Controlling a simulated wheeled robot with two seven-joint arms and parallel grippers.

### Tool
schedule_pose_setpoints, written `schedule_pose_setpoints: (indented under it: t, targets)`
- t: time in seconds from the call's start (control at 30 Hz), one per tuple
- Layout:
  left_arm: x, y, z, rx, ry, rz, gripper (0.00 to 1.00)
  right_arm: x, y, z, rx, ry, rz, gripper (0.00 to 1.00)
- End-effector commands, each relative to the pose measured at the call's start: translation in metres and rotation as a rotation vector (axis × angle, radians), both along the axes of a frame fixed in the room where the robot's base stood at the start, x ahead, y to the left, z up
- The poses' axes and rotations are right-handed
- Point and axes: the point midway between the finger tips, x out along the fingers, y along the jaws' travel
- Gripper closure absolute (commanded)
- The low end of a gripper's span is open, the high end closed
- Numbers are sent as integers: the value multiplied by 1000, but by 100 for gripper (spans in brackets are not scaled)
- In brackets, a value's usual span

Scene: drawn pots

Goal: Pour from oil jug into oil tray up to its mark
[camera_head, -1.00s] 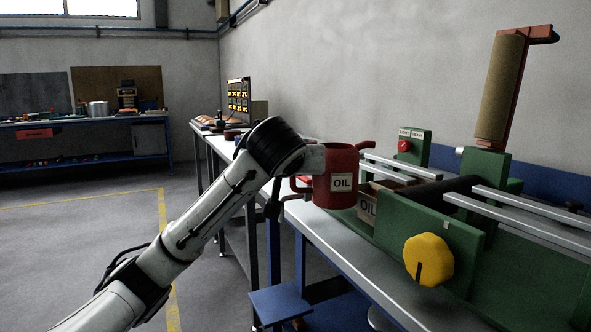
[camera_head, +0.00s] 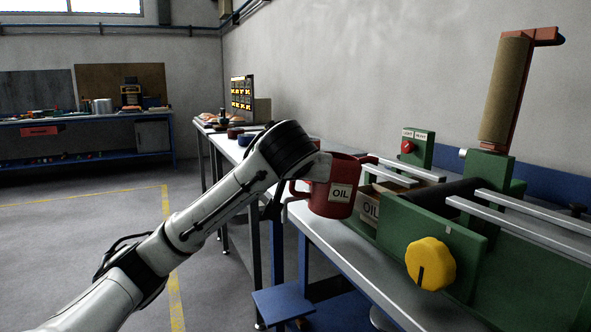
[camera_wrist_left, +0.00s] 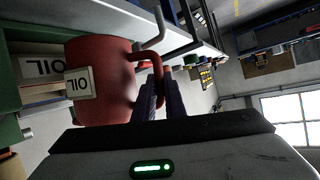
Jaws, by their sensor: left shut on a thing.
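The red oil jug (camera_head: 331,187) with an OIL label is in the middle of the head view, tilted slightly to the right. My left gripper (camera_wrist_left: 161,97) is shut on the jug's handle, as the left wrist view shows; in the head view my wrist hides the fingers. The jug also fills the left of the wrist view (camera_wrist_left: 104,108). The oil tray (camera_head: 370,207), with its own OIL label, stands just right of and behind the jug, against the green machine. The tray's inside and its mark are mostly hidden. No oil stream is visible. My right gripper is not in view.
A green machine with a yellow knob (camera_head: 430,263), metal rails (camera_head: 530,212) and an upright roller (camera_head: 506,90) takes up the right side. The grey bench (camera_head: 345,262) runs beneath. A blue step (camera_head: 283,303) stands below. The floor at left is open.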

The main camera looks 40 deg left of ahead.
Motion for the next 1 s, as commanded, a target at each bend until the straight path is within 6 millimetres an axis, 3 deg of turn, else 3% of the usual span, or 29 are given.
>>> schedule_pose_setpoints:
  t: [0.03,0.6,1.0]
  targets:
    - [0,1,13,12,1,1,100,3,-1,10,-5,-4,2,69]
    - [-4,4,44,125,130,3,100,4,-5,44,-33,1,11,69]
    - [-4,4,38,124,129,2,100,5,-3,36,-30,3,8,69]
